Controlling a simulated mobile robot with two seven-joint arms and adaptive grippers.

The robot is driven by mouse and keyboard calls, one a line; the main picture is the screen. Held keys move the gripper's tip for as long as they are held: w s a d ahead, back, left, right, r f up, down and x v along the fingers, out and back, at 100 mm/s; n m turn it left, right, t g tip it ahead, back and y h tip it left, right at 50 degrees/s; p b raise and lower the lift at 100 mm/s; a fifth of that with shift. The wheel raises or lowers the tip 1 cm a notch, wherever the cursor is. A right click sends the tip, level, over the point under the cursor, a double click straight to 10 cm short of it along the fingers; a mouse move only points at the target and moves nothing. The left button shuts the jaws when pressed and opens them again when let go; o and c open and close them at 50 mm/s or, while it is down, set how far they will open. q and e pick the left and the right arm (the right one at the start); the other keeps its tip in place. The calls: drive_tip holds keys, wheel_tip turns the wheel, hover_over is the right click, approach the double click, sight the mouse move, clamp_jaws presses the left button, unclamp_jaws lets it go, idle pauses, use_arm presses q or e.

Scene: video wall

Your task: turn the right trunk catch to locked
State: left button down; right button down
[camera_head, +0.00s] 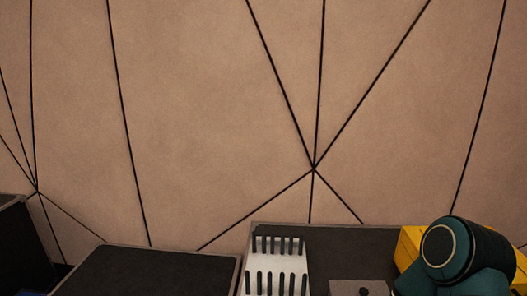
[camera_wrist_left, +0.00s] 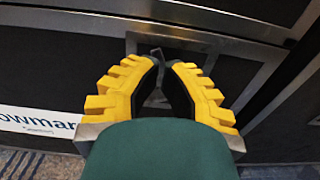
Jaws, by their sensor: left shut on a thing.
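In the left wrist view, my left gripper (camera_wrist_left: 161,62) has yellow ridged fingers closed together at a metal-framed recess (camera_wrist_left: 205,40) in the trunk's dark front (camera_wrist_left: 60,65). The fingers are shut on a small dark catch (camera_wrist_left: 156,51), of which only the tip shows between them. The fingers hide most of the catch, so I cannot tell its angle or whether it is locked. My left gripper does not show in the head view, nor does the catch. My right gripper shows in neither view.
In the head view, dark case tops (camera_head: 150,272) stand along the bottom, with a white slotted rack (camera_head: 275,268), a grey box (camera_head: 360,287) and a yellow object (camera_head: 412,242). A tan panelled wall (camera_head: 200,110) rises behind. A white label (camera_wrist_left: 40,123) lies left of the gripper.

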use_arm(q)
drive_tip(key=shift+d+r, duration=0.15)
drive_tip(key=shift+d, duration=0.4)
drive_tip(key=shift+s+d, duration=0.1)
drive_tip(key=shift+d, duration=0.25)
drive_tip(key=shift+d, duration=0.3)
idle(0.4)
drive_tip(key=s+p, duration=0.2)
drive_tip(key=s, duration=0.4)
drive_tip(key=shift+r, duration=0.25)
idle(0.5)
